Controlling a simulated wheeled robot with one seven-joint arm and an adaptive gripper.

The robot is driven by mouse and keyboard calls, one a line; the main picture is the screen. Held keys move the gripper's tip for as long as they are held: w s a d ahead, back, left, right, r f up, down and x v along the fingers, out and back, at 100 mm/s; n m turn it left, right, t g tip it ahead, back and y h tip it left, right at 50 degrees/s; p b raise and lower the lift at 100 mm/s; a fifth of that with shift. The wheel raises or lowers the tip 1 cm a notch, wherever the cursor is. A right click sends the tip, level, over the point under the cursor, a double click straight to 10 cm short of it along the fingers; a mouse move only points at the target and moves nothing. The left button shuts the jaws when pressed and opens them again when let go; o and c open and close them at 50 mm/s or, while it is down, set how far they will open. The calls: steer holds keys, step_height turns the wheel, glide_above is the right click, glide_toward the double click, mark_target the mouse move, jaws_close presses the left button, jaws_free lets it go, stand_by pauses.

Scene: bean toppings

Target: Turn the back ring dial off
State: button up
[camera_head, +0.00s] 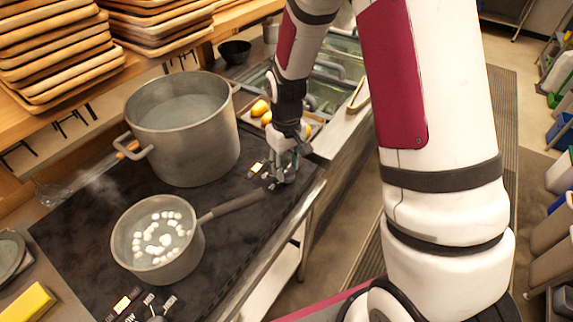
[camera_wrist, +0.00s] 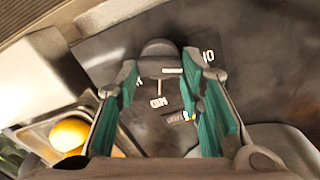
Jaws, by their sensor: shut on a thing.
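My gripper (camera_head: 281,176) is down at the right edge of the black cooktop (camera_head: 92,215), beside the back ring. In the wrist view my gripper (camera_wrist: 162,72) has its green-padded fingers on either side of the dark round back ring dial (camera_wrist: 158,49), and it is shut on the dial. White setting marks show around the dial, not all readable. In the head view the gripper mostly hides this dial. A lit indicator (camera_head: 257,168) shows just left of the gripper. The front dial (camera_head: 156,318) is partly cut off at the bottom edge.
A large pot (camera_head: 184,125) of liquid stands at the back. A saucepan (camera_head: 158,239) with white pieces stands in front, its handle (camera_head: 232,206) reaching close to my gripper. Yellow-orange fruit (camera_head: 260,108) lies in a tray behind the gripper. Stacked wooden trays (camera_head: 60,52) stand back left.

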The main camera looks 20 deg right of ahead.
mark_target(287, 169)
steer(key=o, duration=1.2)
steer(key=shift+c, duration=0.2)
step_height(287, 169, up, 12)
